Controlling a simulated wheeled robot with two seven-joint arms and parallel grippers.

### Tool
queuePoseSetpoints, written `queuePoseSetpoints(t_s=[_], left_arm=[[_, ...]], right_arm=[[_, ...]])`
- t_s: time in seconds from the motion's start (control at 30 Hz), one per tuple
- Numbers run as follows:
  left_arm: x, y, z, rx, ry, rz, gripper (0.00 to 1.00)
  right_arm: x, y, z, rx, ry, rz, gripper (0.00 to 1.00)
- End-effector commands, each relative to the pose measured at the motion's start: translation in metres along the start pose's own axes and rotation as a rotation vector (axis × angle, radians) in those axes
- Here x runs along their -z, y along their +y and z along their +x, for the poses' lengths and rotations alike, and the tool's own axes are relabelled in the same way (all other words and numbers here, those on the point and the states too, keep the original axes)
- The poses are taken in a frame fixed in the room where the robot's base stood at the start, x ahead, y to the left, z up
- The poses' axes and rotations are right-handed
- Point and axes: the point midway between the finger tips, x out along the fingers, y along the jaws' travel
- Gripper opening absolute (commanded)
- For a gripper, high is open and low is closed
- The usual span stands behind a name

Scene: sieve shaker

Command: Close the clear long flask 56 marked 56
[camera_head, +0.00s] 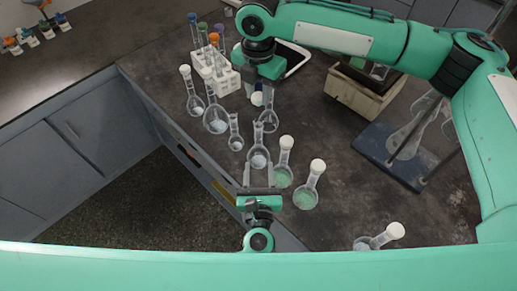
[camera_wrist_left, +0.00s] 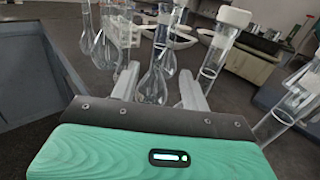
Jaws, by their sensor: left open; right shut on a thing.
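A clear flask (camera_head: 258,160) with a long neck stands on the dark bench; no cap shows on its neck. My left gripper (camera_head: 259,172) is open, its fingers around the sides of this flask's lower part. The flask also shows between the fingers in the left wrist view (camera_wrist_left: 152,88). My right gripper (camera_head: 261,90) points down above the bench, shut on a white stopper (camera_head: 257,99), behind the flask's neck in the head view. Another clear flask (camera_head: 269,123) stands close behind. No number 56 is legible on any flask.
White-capped flasks with greenish contents (camera_head: 306,198) stand to the right. Several clear flasks (camera_head: 216,122) stand to the left, before a white tube rack (camera_head: 226,80). A capped flask (camera_head: 378,238) leans or lies at the front right.

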Motion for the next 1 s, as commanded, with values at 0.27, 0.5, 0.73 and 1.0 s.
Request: queuePoseSetpoints(t_s=[0.27, 0.5, 0.73, 1.0], left_arm=[[0.0, 0.0, 0.002, 0.001, -0.002, 0.003, 0.46], [-0.001, 0.0, 0.03, 0.0, -0.004, 0.003, 0.46], [-0.001, 0.0, 0.075, 0.001, -0.004, 0.005, 0.46], [-0.001, -0.001, 0.111, 0.002, -0.002, 0.005, 0.46]], right_arm=[[0.0, 0.0, 0.0, 0.0, 0.0, 0.001, 0.09], [0.0, 0.0, 0.0, 0.0, 0.0, 0.001, 0.09], [0.0, 0.0, 0.0, 0.0, 0.0, 0.001, 0.09], [0.0, 0.0, 0.0, 0.0, 0.0, 0.001, 0.09]])
